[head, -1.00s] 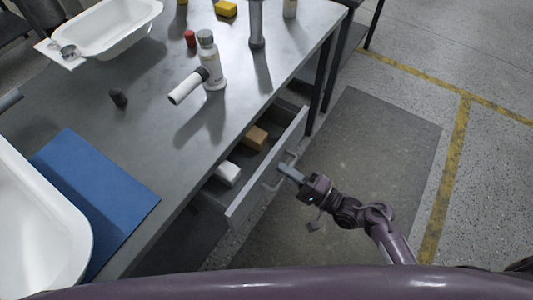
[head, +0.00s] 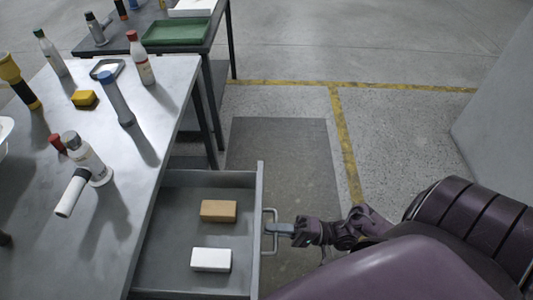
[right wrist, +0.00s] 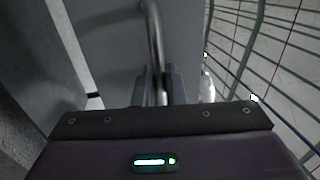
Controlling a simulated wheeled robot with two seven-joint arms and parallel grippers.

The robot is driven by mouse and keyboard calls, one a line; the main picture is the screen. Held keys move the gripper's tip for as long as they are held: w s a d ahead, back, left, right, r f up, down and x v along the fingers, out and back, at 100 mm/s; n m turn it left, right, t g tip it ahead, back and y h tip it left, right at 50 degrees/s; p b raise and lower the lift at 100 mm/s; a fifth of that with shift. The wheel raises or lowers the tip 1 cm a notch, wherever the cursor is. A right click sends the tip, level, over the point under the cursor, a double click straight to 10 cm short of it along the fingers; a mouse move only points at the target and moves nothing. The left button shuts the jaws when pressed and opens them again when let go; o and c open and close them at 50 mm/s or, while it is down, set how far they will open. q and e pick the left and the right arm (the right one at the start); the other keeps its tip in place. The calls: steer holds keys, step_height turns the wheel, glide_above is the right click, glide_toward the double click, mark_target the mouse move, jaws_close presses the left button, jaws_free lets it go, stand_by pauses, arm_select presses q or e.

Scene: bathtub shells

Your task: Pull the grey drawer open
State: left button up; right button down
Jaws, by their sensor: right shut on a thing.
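The grey drawer (head: 165,225) stands pulled out from under the grey worktable in the head view. A tan block (head: 218,211) and a white block (head: 211,260) lie on its floor. Its front panel carries a metal bar handle (head: 274,222), which also shows in the right wrist view (right wrist: 153,40). My right gripper (head: 272,229) is shut on the handle from the outer side; in the right wrist view its fingers (right wrist: 160,88) stand on both sides of the bar. My left gripper is in neither view.
A second table with a green tray (head: 176,32) stands behind. A dark mat (head: 280,150) lies on the open floor beyond the drawer.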

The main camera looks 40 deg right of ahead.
stand_by(0.3)
steer(key=c, duration=1.6)
jaws_free()
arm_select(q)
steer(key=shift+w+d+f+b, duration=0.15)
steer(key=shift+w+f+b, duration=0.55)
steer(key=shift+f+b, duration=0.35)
arm_select(e)
steer(key=v, duration=0.8)
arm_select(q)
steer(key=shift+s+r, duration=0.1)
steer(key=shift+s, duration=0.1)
arm_select(e)
steer(key=shift+a+f, duration=0.1)
